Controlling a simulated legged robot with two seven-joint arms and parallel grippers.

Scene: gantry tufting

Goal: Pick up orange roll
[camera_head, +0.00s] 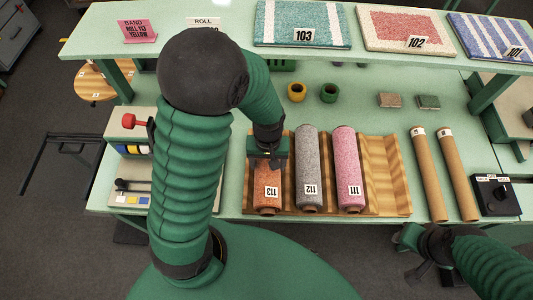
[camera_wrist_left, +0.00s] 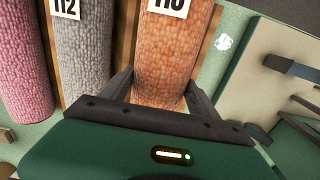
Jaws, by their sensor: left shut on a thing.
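The orange roll (camera_head: 267,188), labelled 113, lies in the leftmost slot of the wooden rack (camera_head: 374,180). My left gripper (camera_head: 268,160) reaches down over its far end. In the left wrist view the left gripper (camera_wrist_left: 158,92) has one finger on each side of the orange roll (camera_wrist_left: 172,55), shut on it. The roll still lies level with its neighbours in the rack. My right gripper (camera_head: 416,256) is at the lower right, off the table's front edge; its fingers are too unclear to read.
A grey roll 112 (camera_head: 308,170) and a pink roll 111 (camera_head: 348,170) lie beside the orange one. Two cardboard tubes (camera_head: 437,175) and a black box (camera_head: 495,195) are at the right. A shelf with carpet samples (camera_head: 298,22) spans the back.

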